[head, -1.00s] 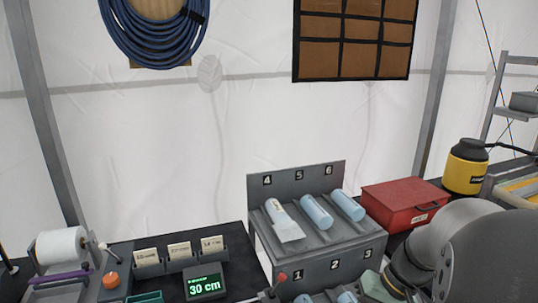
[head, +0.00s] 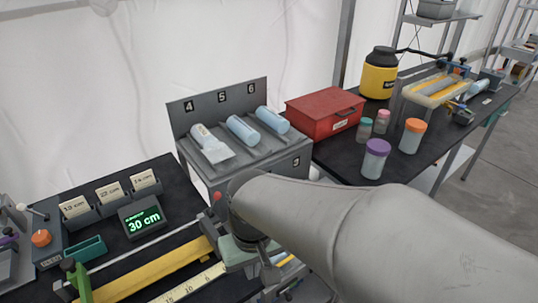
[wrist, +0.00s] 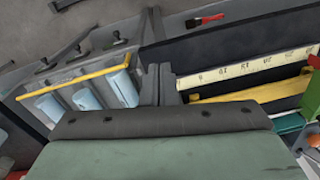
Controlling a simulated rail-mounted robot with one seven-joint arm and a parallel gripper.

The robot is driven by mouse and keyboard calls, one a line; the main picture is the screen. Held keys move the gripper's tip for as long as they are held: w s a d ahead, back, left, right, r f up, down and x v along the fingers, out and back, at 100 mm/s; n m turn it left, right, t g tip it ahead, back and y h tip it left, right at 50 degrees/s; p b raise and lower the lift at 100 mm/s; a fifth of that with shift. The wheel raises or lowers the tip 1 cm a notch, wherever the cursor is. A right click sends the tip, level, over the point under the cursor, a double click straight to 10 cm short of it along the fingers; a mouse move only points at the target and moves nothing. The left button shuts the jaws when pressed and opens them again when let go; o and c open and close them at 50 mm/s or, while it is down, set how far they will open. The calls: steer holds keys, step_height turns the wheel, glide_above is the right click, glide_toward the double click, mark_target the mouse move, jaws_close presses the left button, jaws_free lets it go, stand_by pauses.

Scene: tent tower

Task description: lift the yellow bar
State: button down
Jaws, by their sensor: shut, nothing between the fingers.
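Two yellow bars show. One long yellow bar (head: 150,276) lies along the near work surface, beside a pale ruler strip; it also shows in the wrist view (wrist: 250,93). A thinner yellow bar (wrist: 75,75) runs across the front of the lower rack row, over several light-blue rolls (wrist: 87,99). My gripper (head: 274,276) is at the lower middle of the head view, in front of the rack and right of the long bar's end. It is shut and holds nothing. My arm hides much of the lower rack row in the head view.
The numbered grey rack (head: 215,165) holds several rolls on top. A red box (head: 325,113) and lidded jars stand right of it. A display (head: 143,215) reading 30 cm and card holders stand left. A green handle (head: 77,281) stands by the long bar's left end.

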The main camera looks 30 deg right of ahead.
steer(key=w+d+f+m+t+y+b, duration=0.35)
steer(key=d+f+m+b, duration=0.4)
steer(key=m, duration=0.25)
steer(key=w+d+f+m+t+y+b, duration=0.3)
steer(key=d+f+m+y+b, duration=0.2)
steer(key=d+f+m+b, duration=0.4)
steer(key=s+d+f+m+t+h+b, duration=0.1)
steer(key=s+d+m+t+h+b, duration=0.15)
steer(key=d+m, duration=0.4)
steer(key=s+d+f+m+t+h+b, duration=0.1)
steer(key=s+d+m+t+h, duration=0.25)
steer(key=d, duration=0.55)
steer(key=s+d+f+m+t+h+b, duration=0.2)
steer(key=d+m+t, duration=0.25)
steer(key=d, duration=0.35)
steer(key=shift+m+g+y, duration=0.25)
steer(key=shift+g+y, duration=0.2)
steer(key=shift+g, duration=0.05)
steer(key=w, duration=0.3)
steer(key=w+a, duration=0.1)
steer(key=w, duration=0.5)
steer(key=shift+a+f+b, duration=0.25)
steer(key=shift+f+b, duration=0.05)
steer(key=shift+f, duration=0.05)
